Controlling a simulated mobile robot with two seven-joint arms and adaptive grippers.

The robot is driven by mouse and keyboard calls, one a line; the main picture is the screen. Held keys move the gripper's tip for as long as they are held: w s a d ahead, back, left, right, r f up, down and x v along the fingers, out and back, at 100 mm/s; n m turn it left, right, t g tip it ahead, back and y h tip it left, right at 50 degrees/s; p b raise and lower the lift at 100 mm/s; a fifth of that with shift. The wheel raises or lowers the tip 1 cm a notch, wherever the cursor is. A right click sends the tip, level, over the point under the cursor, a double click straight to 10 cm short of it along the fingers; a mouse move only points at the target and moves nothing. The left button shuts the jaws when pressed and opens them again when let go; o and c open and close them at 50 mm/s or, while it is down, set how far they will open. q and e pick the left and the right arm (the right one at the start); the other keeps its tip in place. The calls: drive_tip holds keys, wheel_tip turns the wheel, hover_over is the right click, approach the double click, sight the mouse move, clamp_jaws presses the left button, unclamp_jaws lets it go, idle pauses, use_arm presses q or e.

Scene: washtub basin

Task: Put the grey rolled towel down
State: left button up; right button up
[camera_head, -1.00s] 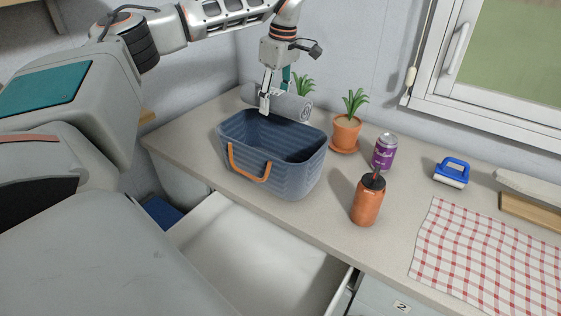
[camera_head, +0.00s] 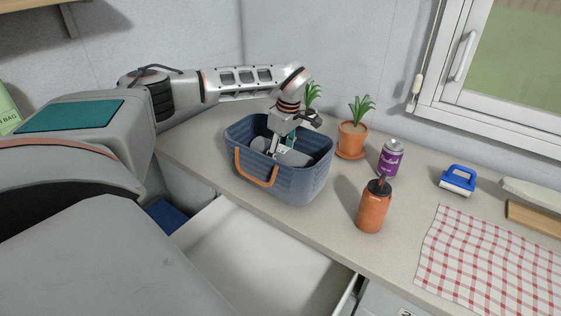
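The grey rolled towel (camera_head: 293,158) is inside the blue washtub basin (camera_head: 285,184), which has an orange handle and stands on the counter. My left gripper (camera_head: 276,150) reaches down into the basin from above, with its fingers around the towel. The fingertips are partly hidden by the towel and the basin wall, so I cannot tell how tightly they close or whether the towel touches the basin floor. My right gripper is not in view.
Two potted plants (camera_head: 352,138) stand behind the basin. A purple can (camera_head: 391,158) and an orange bottle (camera_head: 373,207) stand to its right. A blue-handled brush (camera_head: 457,180) and a checked cloth (camera_head: 492,262) lie farther right. An open drawer (camera_head: 258,262) is below the counter.

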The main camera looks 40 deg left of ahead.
sight(285, 149)
use_arm(q)
drive_tip(key=shift+f, duration=1.35)
drive_tip(key=shift+f, duration=0.1)
drive_tip(key=o, duration=0.9)
drive_tip(key=shift+f, duration=0.1)
drive_tip(key=r, duration=0.4)
drive_tip(key=d+r, duration=0.1)
drive_tip(key=r, duration=0.7)
drive_tip(key=shift+d+r, duration=0.1)
drive_tip(key=shift+d, duration=0.25)
